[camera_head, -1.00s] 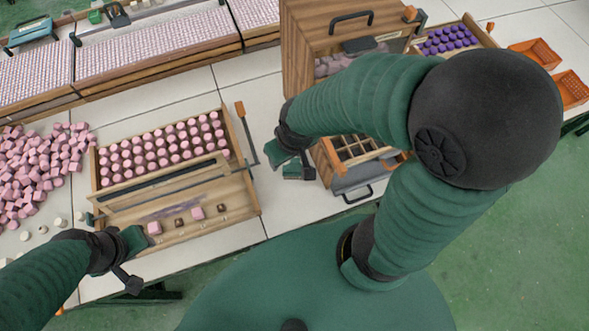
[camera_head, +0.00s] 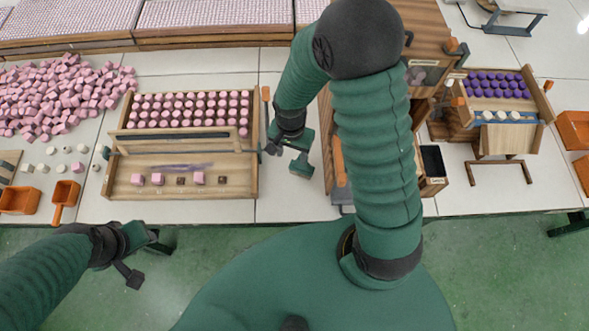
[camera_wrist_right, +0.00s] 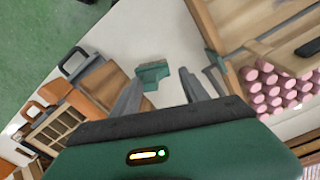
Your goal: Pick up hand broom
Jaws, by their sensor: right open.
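My right gripper (camera_head: 286,158) is open and empty over the white table, just right of that tray. My left gripper (camera_head: 143,262) looks open and empty, in front of the table edge, above the floor.
The tray holds rows of pink-topped pieces (camera_head: 185,107). Loose pink cubes (camera_head: 60,95) lie to its left, with orange scoops (camera_head: 18,201) below. A wooden cabinet (camera_head: 432,35) stands right of my right arm. A tray of purple pieces (camera_head: 495,86) is farther right.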

